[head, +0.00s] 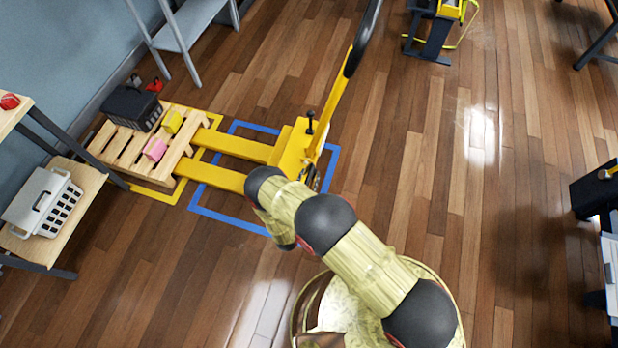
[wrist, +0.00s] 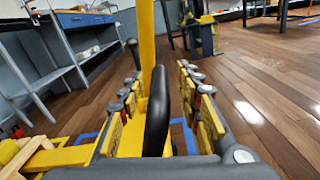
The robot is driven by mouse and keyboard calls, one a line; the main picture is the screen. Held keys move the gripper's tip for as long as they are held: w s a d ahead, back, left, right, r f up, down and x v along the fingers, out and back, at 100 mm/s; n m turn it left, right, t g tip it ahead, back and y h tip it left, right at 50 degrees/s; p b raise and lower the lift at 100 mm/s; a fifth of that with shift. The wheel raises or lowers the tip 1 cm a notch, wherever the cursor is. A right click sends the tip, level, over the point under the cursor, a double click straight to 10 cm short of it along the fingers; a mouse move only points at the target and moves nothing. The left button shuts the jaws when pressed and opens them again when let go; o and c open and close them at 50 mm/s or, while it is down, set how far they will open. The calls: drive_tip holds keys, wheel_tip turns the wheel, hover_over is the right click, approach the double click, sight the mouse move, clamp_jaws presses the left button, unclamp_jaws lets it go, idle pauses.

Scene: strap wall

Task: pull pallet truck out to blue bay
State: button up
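The yellow pallet truck (head: 299,150) stands in the head view with its body at the right part of the blue bay outline (head: 232,219). Its two forks (head: 229,146) point left and reach the right edge of the wooden pallet (head: 112,146); whether they go under it is hidden. Its handle (head: 362,42) rises to the top of the picture. In the wrist view my gripper (wrist: 165,105) is open, fingers spread either side of a dark curved bar (wrist: 157,112), with visible gaps. The yellow shaft (wrist: 147,40) stands behind. My arm hides the gripper in the head view.
The pallet carries a black crate (head: 130,108), a yellow block (head: 172,122) and a pink block (head: 154,149). A yellow outline (head: 160,193) surrounds it. Floor right of the truck is clear.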

drive_tip(key=shift+w, duration=0.15)
drive_tip(key=shift+c, duration=0.9)
clamp_jaws()
